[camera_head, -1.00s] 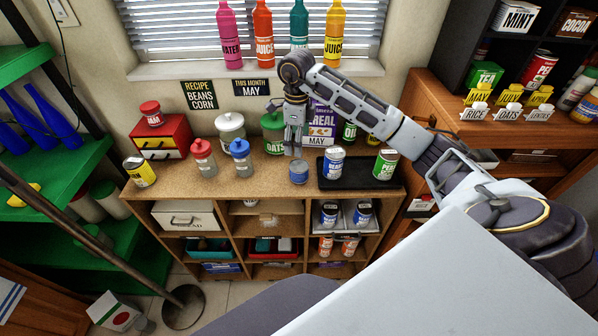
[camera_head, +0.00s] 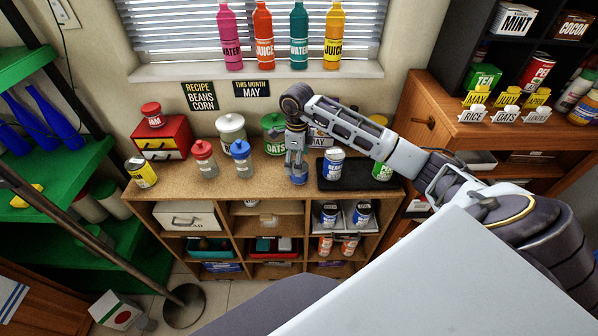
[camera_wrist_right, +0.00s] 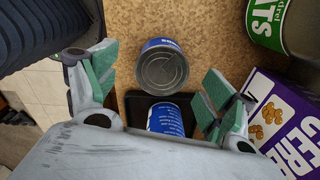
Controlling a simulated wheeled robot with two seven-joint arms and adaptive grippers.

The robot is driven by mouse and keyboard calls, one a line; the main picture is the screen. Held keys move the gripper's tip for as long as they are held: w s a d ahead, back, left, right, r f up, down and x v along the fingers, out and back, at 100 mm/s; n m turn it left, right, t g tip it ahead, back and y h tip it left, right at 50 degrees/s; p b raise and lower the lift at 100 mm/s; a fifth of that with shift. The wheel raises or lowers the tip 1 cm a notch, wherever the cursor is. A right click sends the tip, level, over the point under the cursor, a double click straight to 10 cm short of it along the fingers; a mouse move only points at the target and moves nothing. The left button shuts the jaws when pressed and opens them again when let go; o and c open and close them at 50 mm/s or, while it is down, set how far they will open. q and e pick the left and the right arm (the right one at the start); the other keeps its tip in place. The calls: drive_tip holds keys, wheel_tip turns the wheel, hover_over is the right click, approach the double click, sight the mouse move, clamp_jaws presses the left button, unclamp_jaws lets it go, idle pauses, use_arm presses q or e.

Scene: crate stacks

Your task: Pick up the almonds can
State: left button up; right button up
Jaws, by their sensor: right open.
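A short blue can (camera_head: 299,180) stands on the wooden counter, left of the black tray. Its label is too small to read, so I cannot tell if it is the almonds can. In the right wrist view its grey lid (camera_wrist_right: 162,70) shows from above, between the spread fingers. My right gripper (camera_head: 297,164) points down at this can and partly hides it; the jaws are open, with no clear grip. A blue-and-white beans can (camera_head: 334,164) stands in the tray, and a blue can (camera_wrist_right: 166,119) shows there in the wrist view. My left gripper is not in view.
The black tray (camera_head: 345,184) also holds a green-and-white can (camera_head: 382,170), mostly behind my arm. A purple cereal box (camera_wrist_right: 285,115) and a green oats canister (camera_wrist_right: 268,22) stand close to the right gripper. The counter front left of the short can is clear.

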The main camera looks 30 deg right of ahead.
drive_tip(key=shift+f, duration=0.25)
drive_tip(key=shift+f, duration=0.15)
drive_tip(key=shift+s+d+f+p, duration=0.15)
drive_tip(key=shift+f+p, duration=0.15)
drive_tip(key=shift+f, duration=0.3)
drive_tip(key=shift+w+d+f+p, duration=0.1)
drive_tip(key=shift+f+p, duration=0.2)
drive_tip(key=shift+f, duration=1.55)
drive_tip(key=c, duration=1.3)
